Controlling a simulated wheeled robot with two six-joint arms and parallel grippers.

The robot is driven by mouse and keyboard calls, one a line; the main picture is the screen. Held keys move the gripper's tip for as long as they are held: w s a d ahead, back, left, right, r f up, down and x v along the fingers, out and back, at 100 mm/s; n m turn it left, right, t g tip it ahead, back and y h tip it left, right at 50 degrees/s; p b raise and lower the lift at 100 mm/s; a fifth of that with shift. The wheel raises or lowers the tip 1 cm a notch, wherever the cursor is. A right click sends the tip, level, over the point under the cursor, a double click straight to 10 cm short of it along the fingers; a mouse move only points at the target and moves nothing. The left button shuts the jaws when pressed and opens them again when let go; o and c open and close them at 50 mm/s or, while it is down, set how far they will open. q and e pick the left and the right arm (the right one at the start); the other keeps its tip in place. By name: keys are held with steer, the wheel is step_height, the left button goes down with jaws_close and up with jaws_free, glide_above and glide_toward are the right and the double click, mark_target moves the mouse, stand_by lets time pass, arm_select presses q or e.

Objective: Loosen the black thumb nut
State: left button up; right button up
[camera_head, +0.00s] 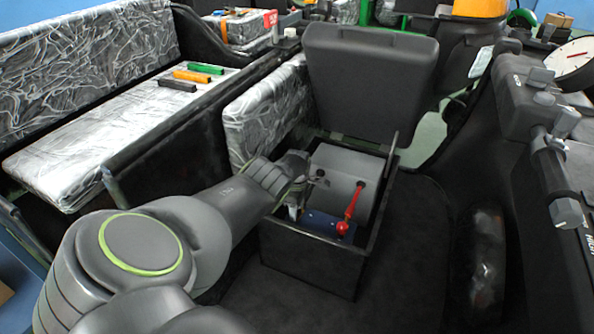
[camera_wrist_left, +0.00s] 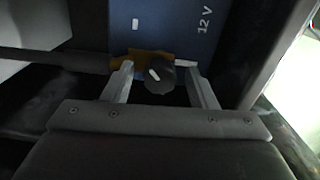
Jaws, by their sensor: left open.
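The black thumb nut (camera_wrist_left: 160,77) is a dark knob with a white mark on its top. It sits on a brass-coloured clamp (camera_wrist_left: 133,68) at the edge of the blue battery (camera_wrist_left: 160,25), which is marked 12 V. My left gripper (camera_head: 294,207) reaches down into the black battery box (camera_head: 308,264). In the left wrist view its two fingers stand open on either side of the nut, with gaps visible beside it. The nut cannot be made out in the head view. My right gripper is not in view.
A red cable and clamp (camera_head: 347,212) sit on the battery's other side. A grey block (camera_head: 340,180) stands behind the battery. A raised black seat (camera_head: 368,70) is behind the box. Green, orange and black bars (camera_head: 192,76) lie on a bench at left.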

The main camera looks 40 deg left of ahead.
arm_select(q)
step_height(320, 180, up, 6)
steer(key=p, duration=0.5)
steer(key=shift+f, duration=0.15)
step_height(320, 180, up, 11)
steer(key=p, duration=1.1)
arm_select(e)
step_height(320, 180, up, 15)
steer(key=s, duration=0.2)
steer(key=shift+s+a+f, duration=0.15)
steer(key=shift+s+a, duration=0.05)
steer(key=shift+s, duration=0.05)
